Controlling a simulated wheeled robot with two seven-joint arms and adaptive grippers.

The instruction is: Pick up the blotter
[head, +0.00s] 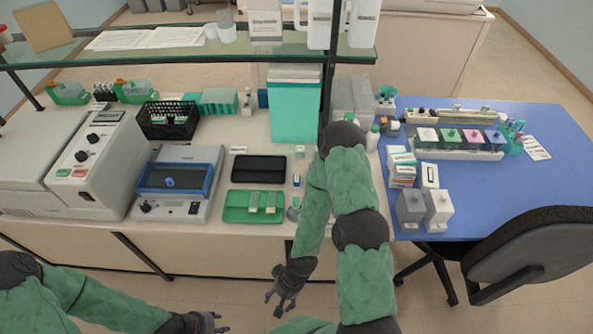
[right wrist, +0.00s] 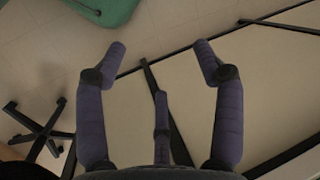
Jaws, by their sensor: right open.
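I cannot tell for sure which thing is the blotter. A small grey-green item (head: 294,209) stands at the bench's front edge, right of the green tray, but it is too small to identify. My right gripper (head: 284,290) hangs in front of the bench, below its top. It is open and empty; in the right wrist view (right wrist: 160,60) its fingers are wide apart over the floor and bench front. My left gripper (head: 222,322) is low at the bottom edge, with its fingers apart and nothing seen between them.
The green tray (head: 230,216) holds two small slide items. A black case (head: 258,168) lies behind it. A blue-framed device (head: 178,178) stands to the left. My right arm hides part of the bench. A shelf (head: 180,52) spans the back. A chair (head: 530,250) stands at the blue table (head: 490,195).

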